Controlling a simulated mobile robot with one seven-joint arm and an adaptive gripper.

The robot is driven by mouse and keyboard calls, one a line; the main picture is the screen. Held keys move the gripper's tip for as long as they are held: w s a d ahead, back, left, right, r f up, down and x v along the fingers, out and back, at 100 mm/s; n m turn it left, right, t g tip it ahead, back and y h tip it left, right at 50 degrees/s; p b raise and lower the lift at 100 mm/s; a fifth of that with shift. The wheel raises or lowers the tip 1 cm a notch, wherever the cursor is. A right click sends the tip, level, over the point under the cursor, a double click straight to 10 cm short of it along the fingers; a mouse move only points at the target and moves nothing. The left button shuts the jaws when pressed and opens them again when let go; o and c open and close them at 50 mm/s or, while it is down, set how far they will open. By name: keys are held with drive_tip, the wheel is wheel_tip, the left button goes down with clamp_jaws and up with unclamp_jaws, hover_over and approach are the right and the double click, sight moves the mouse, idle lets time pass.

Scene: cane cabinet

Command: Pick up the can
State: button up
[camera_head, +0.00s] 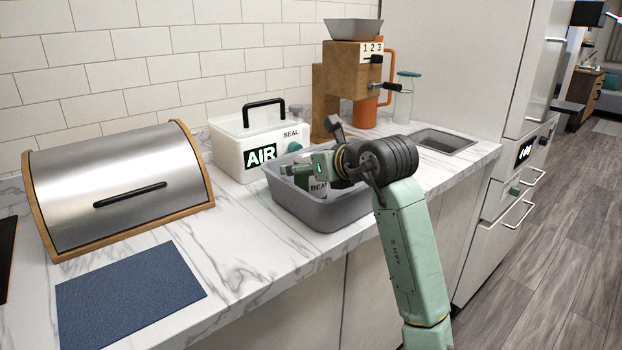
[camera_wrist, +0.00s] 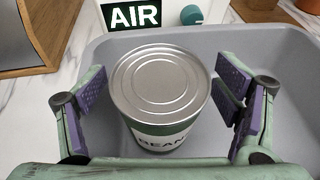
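The can (camera_wrist: 162,92) has a silver ringed lid and a label reading "BEAN". It stands upright in a grey tub (camera_wrist: 272,48) in the wrist view. In the head view the can (camera_head: 318,187) shows only in part, behind my gripper (camera_head: 312,170) and the tub's near wall (camera_head: 335,212). In the wrist view my gripper (camera_wrist: 162,115) is open, with one purple-padded finger on each side of the can.
A white box marked "AIR" (camera_head: 225,152) stands just behind the tub. A bread bin (camera_head: 120,180) and a blue mat (camera_head: 125,295) lie to the left. A wooden machine (camera_head: 345,75) stands behind right. Marble counter (camera_head: 265,255) is bare in front of the box.

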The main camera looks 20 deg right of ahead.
drive_tip(key=c, duration=1.6)
drive_tip(key=shift+r, duration=0.1)
drive_tip(key=shift+c, duration=0.4)
